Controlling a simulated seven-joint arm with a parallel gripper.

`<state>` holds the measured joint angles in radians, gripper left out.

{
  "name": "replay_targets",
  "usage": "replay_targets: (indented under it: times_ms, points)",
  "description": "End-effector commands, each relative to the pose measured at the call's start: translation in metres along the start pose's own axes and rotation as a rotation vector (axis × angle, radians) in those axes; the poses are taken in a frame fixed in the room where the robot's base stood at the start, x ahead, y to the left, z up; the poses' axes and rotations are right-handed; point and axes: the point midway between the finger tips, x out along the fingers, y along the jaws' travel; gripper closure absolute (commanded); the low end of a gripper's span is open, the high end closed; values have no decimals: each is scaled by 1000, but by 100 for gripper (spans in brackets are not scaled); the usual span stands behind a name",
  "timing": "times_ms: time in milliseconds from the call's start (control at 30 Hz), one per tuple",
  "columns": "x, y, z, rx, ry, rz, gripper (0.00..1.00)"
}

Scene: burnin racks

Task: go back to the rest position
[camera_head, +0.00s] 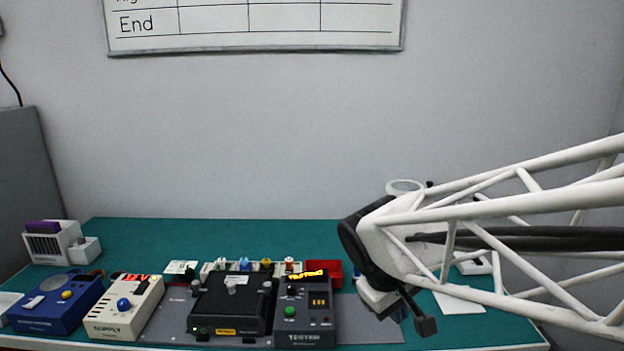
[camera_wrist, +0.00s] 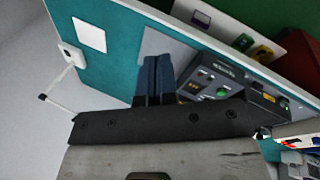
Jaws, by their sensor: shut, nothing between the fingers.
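My gripper (camera_wrist: 153,82) shows in the wrist view as two dark blue fingers lying side by side, closed together with nothing between them. In the head view my arm reaches in from the right, and its dark wrist hangs above the right part of the green bench (camera_head: 510,325). The fingers are mostly hidden there behind the wrist. The tester (camera_head: 305,315) stands to the left of the wrist, with lit yellow "TESTING" text above it. In the wrist view the tester (camera_wrist: 215,85) is just right of the fingertips, apparently apart from them.
A black fixture (camera_head: 230,305) sits left of the tester on a grey mat (camera_head: 165,322). Further left are a cream supply (camera_head: 122,308) and a blue unit (camera_head: 55,303). A red bin (camera_head: 330,270) stands behind. A white sheet (camera_head: 460,301) lies right, on mostly clear bench.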

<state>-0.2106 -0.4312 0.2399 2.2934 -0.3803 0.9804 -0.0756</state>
Motion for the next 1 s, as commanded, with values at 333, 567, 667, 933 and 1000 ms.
replay_targets:
  times_ms: [333, 567, 667, 933, 1000]
  points:
    - [-14, -9, 95, 369, 90, -172, 100]
    - [-17, -19, 125, 511, 132, -239, 100]
    - [-17, -21, 130, 535, 139, -251, 100]
    - [-17, -22, 131, 541, 140, -254, 100]
    - [-17, -22, 131, 541, 140, -254, 100]
